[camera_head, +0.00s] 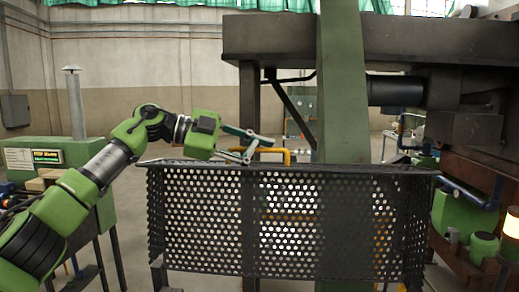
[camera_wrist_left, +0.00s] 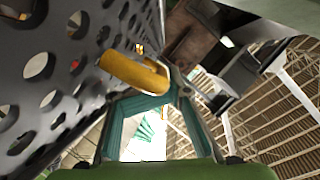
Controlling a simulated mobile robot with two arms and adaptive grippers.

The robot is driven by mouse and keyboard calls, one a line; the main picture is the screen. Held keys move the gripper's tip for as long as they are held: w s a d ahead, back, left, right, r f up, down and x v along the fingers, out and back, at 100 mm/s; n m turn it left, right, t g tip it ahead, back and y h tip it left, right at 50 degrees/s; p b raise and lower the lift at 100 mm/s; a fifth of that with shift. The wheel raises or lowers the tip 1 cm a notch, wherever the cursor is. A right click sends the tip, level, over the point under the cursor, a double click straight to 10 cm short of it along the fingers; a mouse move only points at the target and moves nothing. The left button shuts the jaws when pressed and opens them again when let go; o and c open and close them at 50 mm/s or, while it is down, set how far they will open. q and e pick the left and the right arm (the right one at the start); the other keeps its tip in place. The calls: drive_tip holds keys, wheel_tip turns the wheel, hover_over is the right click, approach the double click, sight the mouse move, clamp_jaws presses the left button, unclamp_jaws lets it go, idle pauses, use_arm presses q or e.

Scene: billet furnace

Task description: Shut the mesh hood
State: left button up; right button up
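The mesh hood (camera_head: 210,215) is a dark perforated panel with a flat top edge, standing upright across the middle of the head view. Its holed face also fills the left of the left wrist view (camera_wrist_left: 35,95). My left gripper (camera_head: 262,149) is just above the hood's top edge, left of its middle, with its teal fingers apart. In the left wrist view a yellow cylinder (camera_wrist_left: 135,72) on a grey bracket lies close to the fingertips, beside the mesh. I cannot tell whether the fingers touch it. My right gripper is not in view.
A thick green column (camera_head: 341,80) rises behind the hood. A dark heavy beam (camera_head: 420,40) and machine parts fill the upper right. A green cabinet (camera_head: 50,150) with a thin chimney (camera_head: 75,105) stands at left. An orange-white lamp (camera_head: 511,225) is at the right edge.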

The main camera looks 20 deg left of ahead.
sight(219, 166)
use_arm(q)
drive_tip(key=shift+w+a+f, duration=0.1)
drive_tip(key=shift+a+f, duration=0.25)
drive_tip(key=shift+f, duration=0.1)
clamp_jaws()
unclamp_jaws()
drive_tip(key=shift+a+r, duration=0.15)
drive_tip(key=shift+a, duration=0.3)
drive_tip(key=shift+v, duration=3.75)
drive_tip(key=shift+a+r, duration=0.3)
drive_tip(key=shift+a, duration=0.2)
drive_tip(key=shift+v, duration=3.05)
drive_tip(key=shift+s+r, duration=0.1)
drive_tip(key=shift+s, duration=0.2)
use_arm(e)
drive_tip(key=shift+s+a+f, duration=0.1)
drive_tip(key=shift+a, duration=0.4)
